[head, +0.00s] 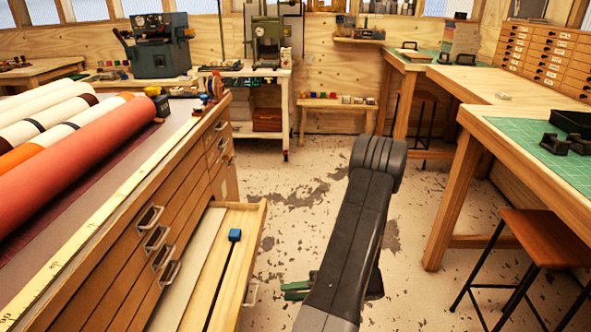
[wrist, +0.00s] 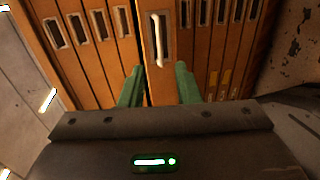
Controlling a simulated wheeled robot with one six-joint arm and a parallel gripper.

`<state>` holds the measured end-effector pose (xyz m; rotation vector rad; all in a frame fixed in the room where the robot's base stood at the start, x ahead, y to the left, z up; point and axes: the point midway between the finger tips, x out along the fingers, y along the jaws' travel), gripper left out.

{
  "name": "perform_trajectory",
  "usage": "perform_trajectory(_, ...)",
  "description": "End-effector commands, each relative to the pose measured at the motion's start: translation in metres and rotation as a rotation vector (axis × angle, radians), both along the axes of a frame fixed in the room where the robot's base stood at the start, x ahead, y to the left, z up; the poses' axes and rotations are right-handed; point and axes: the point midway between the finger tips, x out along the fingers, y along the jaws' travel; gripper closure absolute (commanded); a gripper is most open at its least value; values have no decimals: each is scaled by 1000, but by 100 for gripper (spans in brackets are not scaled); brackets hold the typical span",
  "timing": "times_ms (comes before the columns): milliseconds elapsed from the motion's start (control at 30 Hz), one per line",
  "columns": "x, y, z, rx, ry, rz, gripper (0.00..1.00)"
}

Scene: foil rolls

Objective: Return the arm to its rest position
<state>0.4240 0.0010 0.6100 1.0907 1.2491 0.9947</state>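My dark grey arm (head: 355,230) reaches forward and down over the floor, right of the wooden drawer cabinet (head: 110,270). My gripper (wrist: 161,84) shows in the wrist view with its two green fingers apart and nothing held between them. In the head view, most of the gripper is hidden behind the arm; a green finger part (head: 297,288) shows at its left. The open drawer (head: 255,228) stands out from the cabinet, left of the gripper. A pale handle (wrist: 158,40) on an orange-brown wooden front lies beyond the fingers in the wrist view, apparently apart from them.
A blue block (head: 235,235) is in the open drawer. Several rolls, including a red one (head: 80,160), lie on the cabinet top. A workbench (head: 470,130) and a stool (head: 540,240) stand at the right. Worn floor (head: 300,180) is clear between them.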

Motion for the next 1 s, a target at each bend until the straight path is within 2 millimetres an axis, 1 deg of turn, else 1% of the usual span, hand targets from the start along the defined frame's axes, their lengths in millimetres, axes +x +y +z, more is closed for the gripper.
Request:
perform_trajectory(33, 0, 11, -4, 1, 2, 5, 71)
perform_trajectory(300, 4, 61, -14, 0, 1, 4, 71)
perform_trajectory(500, 6, 85, -19, 1, 1, 3, 71)
perform_trajectory(600, 7, 92, -20, 0, 1, 1, 71)
perform_trajectory(1000, 7, 93, -19, 0, 1, 0, 71)
